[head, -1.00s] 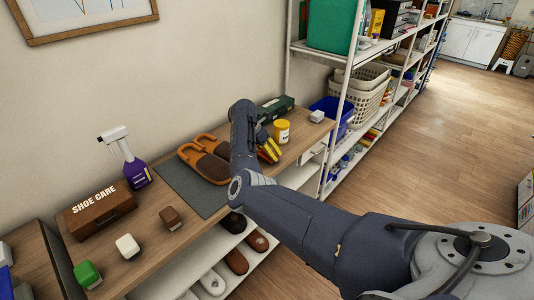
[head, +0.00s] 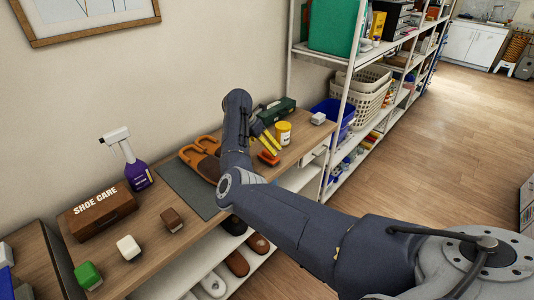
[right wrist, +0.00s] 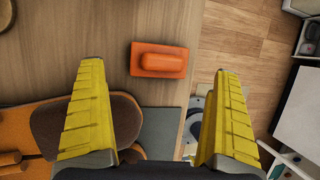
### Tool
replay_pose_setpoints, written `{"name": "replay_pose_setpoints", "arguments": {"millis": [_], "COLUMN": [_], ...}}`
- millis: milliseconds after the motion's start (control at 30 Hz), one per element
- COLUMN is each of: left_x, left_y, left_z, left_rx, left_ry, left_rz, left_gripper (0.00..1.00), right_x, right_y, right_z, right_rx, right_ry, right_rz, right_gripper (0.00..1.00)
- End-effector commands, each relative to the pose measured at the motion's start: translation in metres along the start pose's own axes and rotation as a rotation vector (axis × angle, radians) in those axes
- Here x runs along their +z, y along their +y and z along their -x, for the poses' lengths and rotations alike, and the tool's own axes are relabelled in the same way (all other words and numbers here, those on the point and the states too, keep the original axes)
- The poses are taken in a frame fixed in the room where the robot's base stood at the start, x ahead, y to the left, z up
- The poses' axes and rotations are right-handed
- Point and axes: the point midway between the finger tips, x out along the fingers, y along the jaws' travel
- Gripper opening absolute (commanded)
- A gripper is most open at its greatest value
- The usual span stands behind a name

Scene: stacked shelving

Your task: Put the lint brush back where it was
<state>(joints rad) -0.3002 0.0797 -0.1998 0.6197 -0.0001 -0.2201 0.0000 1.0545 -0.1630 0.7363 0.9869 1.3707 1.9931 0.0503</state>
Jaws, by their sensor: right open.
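An orange block with a raised top, likely the lint brush (head: 268,158), lies on the wooden shelf top near its front edge, right of the brown and orange shoes (head: 203,155). It also shows in the right wrist view (right wrist: 160,60), flat on the wood, ahead of and between the yellow fingertips. My right gripper (head: 266,143) is open and empty, a little above and apart from the orange block. My left gripper is not in view.
A yellow-white jar (head: 283,133), a green box (head: 277,111) and a grey block (head: 318,118) stand beyond the gripper. A grey mat (head: 190,194) lies under the shoes. A purple spray bottle (head: 137,172) and shoe care box (head: 101,211) stand left.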

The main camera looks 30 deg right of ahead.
Motion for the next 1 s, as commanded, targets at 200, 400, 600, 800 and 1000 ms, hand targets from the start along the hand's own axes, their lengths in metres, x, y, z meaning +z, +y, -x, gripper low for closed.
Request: {"name": "replay_pose_setpoints", "arguments": {"millis": [200, 400, 600, 800, 1000], "left_x": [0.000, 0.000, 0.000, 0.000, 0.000], "left_y": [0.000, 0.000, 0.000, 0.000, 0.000], "left_z": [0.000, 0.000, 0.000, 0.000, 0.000], "left_rx": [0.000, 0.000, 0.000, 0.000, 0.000], "left_ry": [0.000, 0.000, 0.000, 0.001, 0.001], "left_rz": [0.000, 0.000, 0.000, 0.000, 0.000], "left_gripper": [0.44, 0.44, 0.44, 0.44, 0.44], "right_x": [-0.001, 0.000, 0.000, 0.000, 0.000], "right_y": [0.001, 0.000, 0.000, 0.000, 0.000], "right_z": [0.036, 0.057, 0.065, 0.066, 0.066], "right_rx": [0.002, 0.001, 0.000, 0.000, 0.000], "right_ry": [0.001, 0.001, 0.000, 0.000, 0.001], "right_rz": [-0.001, 0.000, 0.000, 0.000, 0.000], "right_gripper": [0.99, 0.99, 0.99, 0.99, 0.99]}}
